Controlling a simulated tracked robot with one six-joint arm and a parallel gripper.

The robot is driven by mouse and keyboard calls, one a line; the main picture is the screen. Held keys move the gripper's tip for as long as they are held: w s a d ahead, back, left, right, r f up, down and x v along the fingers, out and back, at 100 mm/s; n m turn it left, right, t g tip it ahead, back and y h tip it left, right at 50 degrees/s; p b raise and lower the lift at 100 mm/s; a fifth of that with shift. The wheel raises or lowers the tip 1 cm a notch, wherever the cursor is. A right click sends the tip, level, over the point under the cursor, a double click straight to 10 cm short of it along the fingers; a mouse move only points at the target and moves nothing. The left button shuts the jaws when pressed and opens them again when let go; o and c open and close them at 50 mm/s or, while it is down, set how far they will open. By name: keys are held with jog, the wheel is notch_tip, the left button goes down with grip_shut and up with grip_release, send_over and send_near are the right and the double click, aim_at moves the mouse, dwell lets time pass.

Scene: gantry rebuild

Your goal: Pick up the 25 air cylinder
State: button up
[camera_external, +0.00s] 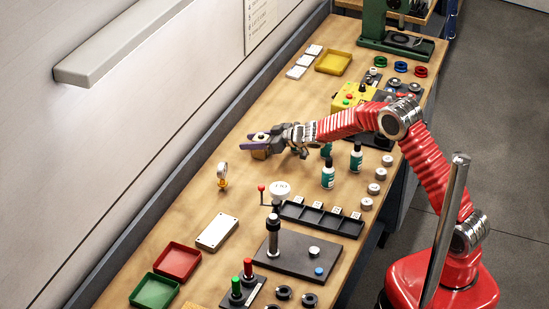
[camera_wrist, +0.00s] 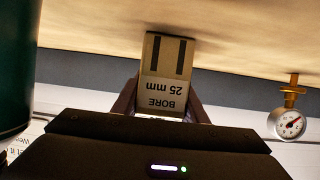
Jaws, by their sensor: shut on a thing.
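The 25 air cylinder (camera_wrist: 165,75) shows in the wrist view as a pale, blocky body with two dark slots and the printed words "BORE 25 mm", upside down. My gripper (camera_external: 265,143) is shut on it, with a dark finger on each side. In the external view my gripper is low over the far-left part of the bench, and its fingers cover most of the cylinder. I cannot tell whether the cylinder touches the bench top.
A brass-stemmed gauge (camera_external: 222,175) stands on the bench (camera_external: 205,200), left of my gripper; it also shows in the wrist view (camera_wrist: 290,122). Teal-labelled bottles (camera_external: 328,175) stand to the right. A yellow box (camera_external: 351,98) is behind. A black rack (camera_external: 320,219) is nearer.

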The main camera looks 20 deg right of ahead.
jog(key=shift+r, duration=0.15)
notch_tip(320, 180, up, 10)
dwell(0.7)
dwell(0.7)
